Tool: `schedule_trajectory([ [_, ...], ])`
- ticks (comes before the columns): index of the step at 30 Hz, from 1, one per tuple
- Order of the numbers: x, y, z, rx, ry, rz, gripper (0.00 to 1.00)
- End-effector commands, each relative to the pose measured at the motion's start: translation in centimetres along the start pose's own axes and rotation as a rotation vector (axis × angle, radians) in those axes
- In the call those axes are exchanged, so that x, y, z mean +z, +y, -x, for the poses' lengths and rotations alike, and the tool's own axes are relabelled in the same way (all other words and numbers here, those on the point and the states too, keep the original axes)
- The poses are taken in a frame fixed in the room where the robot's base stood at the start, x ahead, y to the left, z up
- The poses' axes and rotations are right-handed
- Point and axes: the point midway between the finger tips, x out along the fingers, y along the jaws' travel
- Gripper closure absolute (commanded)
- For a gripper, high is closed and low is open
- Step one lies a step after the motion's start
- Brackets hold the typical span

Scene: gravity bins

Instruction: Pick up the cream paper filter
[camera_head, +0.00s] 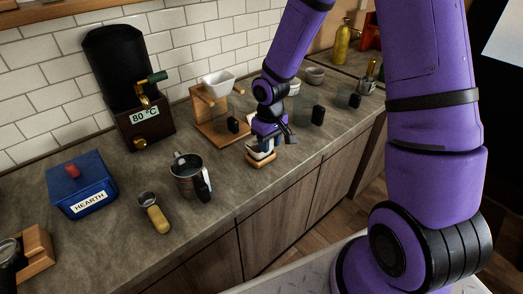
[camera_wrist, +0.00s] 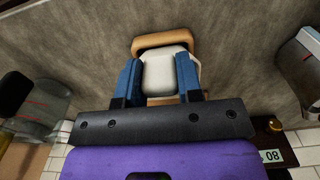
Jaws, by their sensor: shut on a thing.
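The cream paper filter (camera_wrist: 160,73) sits in a small wooden holder (camera_wrist: 165,40) on the counter. In the wrist view my gripper (camera_wrist: 159,82) has its two blue fingers on either side of the filter, shut on it. In the head view the wooden holder (camera_head: 262,164) stands near the counter's front edge, with my gripper (camera_head: 265,145) directly above it. The filter is only partly seen there beneath my gripper.
A wooden dripper stand (camera_head: 212,116) with a white cone (camera_head: 217,85) is behind. A blue HEARTH box (camera_head: 82,187) and a grinder-like machine (camera_head: 139,107) are further left.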

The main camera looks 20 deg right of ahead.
Motion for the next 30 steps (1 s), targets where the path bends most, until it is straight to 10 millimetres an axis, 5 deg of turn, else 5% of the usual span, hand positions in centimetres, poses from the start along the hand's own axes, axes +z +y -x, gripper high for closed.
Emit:
schedule_trajectory([
  [30, 0.0, 0.0, 3.1, 0.001, 0.001, 0.001, 0.97],
])
